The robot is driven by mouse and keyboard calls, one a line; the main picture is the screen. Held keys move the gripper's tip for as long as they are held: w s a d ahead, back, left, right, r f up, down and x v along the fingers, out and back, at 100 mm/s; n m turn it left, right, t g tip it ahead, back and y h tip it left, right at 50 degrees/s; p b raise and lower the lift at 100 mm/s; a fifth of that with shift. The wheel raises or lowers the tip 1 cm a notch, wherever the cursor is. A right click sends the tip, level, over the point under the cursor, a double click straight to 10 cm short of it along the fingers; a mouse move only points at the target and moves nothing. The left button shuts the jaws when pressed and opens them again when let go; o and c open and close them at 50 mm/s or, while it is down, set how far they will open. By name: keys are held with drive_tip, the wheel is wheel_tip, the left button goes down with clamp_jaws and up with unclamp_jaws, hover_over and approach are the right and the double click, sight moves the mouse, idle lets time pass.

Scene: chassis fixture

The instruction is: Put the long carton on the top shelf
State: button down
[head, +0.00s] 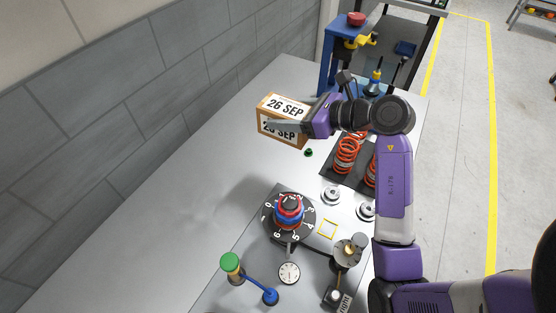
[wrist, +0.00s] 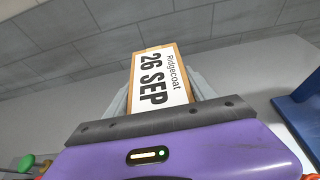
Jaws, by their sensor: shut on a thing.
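A brown-edged carton (head: 284,106) with white "26 SEP" labels is over the far part of the grey table, left of my forearm. In the wrist view, the carton (wrist: 158,68) also reads "Ridgecoat" and stands out between the two grey fingers with the wall behind it. My gripper (head: 280,123) is shut on the carton, with a finger along its near face. Its height above the table is hard to tell. A blue stand (head: 327,68) with a flat top is at the far end. I cannot tell whether this is the shelf unit.
A numbered dial (head: 275,231) with red and blue rings is mid-table. Orange springs (head: 346,155) on a dark plate lie under my arm. A green-topped post (head: 230,263) stands near. A red object (head: 356,18) tops the blue stand. The table's left side is clear.

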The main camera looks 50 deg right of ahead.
wheel_tip(320, 180, down, 16)
drive_tip(key=shift+r+p, duration=0.15)
drive_tip(key=shift+p, duration=0.25)
drive_tip(key=shift+f, duration=0.2)
drive_tip(key=c, duration=0.6)
unclamp_jaws()
